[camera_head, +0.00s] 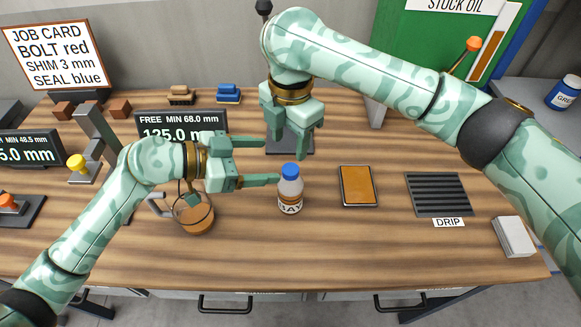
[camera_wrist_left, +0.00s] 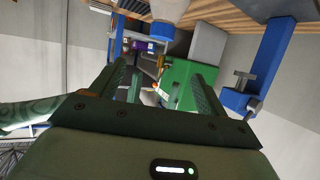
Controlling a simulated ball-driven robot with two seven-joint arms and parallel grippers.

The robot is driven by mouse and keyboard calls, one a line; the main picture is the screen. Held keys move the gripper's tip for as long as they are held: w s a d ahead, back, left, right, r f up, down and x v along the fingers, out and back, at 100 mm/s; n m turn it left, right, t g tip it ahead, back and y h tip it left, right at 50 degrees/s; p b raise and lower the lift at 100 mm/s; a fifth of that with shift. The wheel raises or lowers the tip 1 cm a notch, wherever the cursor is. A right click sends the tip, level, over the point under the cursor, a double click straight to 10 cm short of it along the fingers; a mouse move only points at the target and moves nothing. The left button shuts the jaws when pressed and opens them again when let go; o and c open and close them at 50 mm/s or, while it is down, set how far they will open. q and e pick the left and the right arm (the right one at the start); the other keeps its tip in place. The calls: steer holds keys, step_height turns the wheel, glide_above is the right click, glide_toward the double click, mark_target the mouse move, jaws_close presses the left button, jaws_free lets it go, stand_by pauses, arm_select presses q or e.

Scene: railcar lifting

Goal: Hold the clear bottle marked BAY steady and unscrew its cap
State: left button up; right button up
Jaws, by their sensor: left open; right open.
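The clear bottle marked BAY (camera_head: 290,199) stands upright on the wooden table, and its blue cap (camera_head: 291,170) is on it. My left gripper (camera_head: 270,161) is open and lies sideways just left of the bottle, its near fingertip close to the cap; contact is not clear. My right gripper (camera_head: 289,149) is open and points down above and slightly behind the cap, apart from it. The left wrist view (camera_wrist_left: 160,88) shows the left fingers spread with nothing between them. A pale body with a blue cap (camera_wrist_left: 163,30), apparently the bottle, shows upside down beyond them.
A glass jug (camera_head: 196,215) with amber liquid stands under my left wrist. An orange-topped tray (camera_head: 358,185), a drip grate (camera_head: 438,195) and a white block (camera_head: 513,237) lie to the right. A display (camera_head: 182,122) stands behind the left gripper. The table in front of the bottle is clear.

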steer(key=shift+d+r, duration=0.1)
steer(key=shift+r, duration=0.1)
steer(key=shift+s+r, duration=0.1)
steer(key=shift+s, duration=0.15)
arm_select(q)
glide_toward(280, 184)
steer(key=x, duration=0.5)
steer(key=shift+w+d+f, duration=0.1)
steer(key=shift+d+f, duration=0.1)
steer(key=shift+f, duration=0.1)
arm_select(e)
steer(key=shift+w, duration=0.15)
arm_select(q)
steer(key=x, duration=0.6)
steer(key=shift+d+r, duration=0.15)
steer(key=shift+r, duration=0.05)
steer(key=shift+w+d+f, duration=0.2)
steer(key=shift+w+d, duration=0.05)
steer(key=shift+d, duration=0.15)
